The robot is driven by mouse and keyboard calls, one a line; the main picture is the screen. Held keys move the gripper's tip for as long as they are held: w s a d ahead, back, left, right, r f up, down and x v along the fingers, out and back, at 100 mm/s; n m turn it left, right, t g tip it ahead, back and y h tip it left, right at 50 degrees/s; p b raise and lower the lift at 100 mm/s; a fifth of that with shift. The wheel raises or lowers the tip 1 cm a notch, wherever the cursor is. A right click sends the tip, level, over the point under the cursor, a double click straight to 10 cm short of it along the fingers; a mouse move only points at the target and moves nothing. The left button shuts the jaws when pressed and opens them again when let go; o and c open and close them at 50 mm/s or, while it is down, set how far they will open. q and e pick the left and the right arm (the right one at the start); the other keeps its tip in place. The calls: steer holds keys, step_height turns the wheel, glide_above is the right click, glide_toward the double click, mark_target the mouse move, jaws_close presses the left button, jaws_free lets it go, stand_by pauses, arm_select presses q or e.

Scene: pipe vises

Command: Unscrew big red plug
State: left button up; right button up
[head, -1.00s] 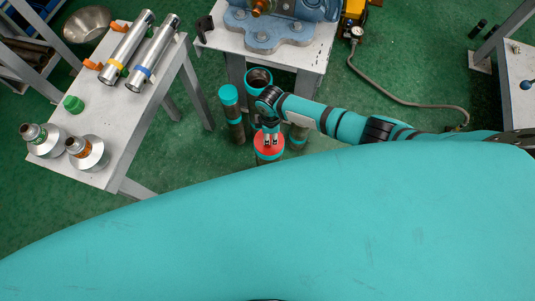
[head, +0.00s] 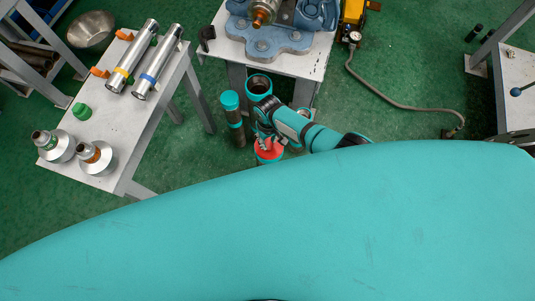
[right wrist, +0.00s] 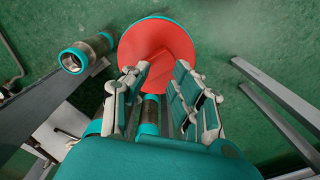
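The big red plug (head: 268,152) is a round red disc on the end of an upright pipe with a teal rim, below the vise table in the head view. It fills the top middle of the right wrist view (right wrist: 158,45), with a raised rib across its face. My right gripper (head: 267,139) is over the plug. In the right wrist view its fingers (right wrist: 160,82) are spread apart with an empty gap between the tips. They overlap the plug's lower edge in that picture; I cannot tell whether they touch it. My left gripper is not in view.
Teal-capped pipes (head: 231,103) and an open teal-rimmed pipe (head: 258,86) stand close beside the plug. The vise table (head: 295,65) is behind. Green floor is free at right.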

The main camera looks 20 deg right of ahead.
steer(key=m, duration=0.4)
steer(key=shift+w+a+r+m+p, duration=0.1)
steer(key=shift+m+p, duration=0.2)
steer(key=shift+p, duration=0.05)
steer(key=m, duration=0.4)
steer(key=shift+w+m, duration=0.15)
steer(key=shift+m, duration=0.25)
steer(key=shift+f+b, duration=1.1)
steer(key=shift+f, duration=0.25)
steer(key=shift+r, duration=0.1)
steer(key=shift+d, duration=0.2)
steer(key=shift+c, duration=0.2)
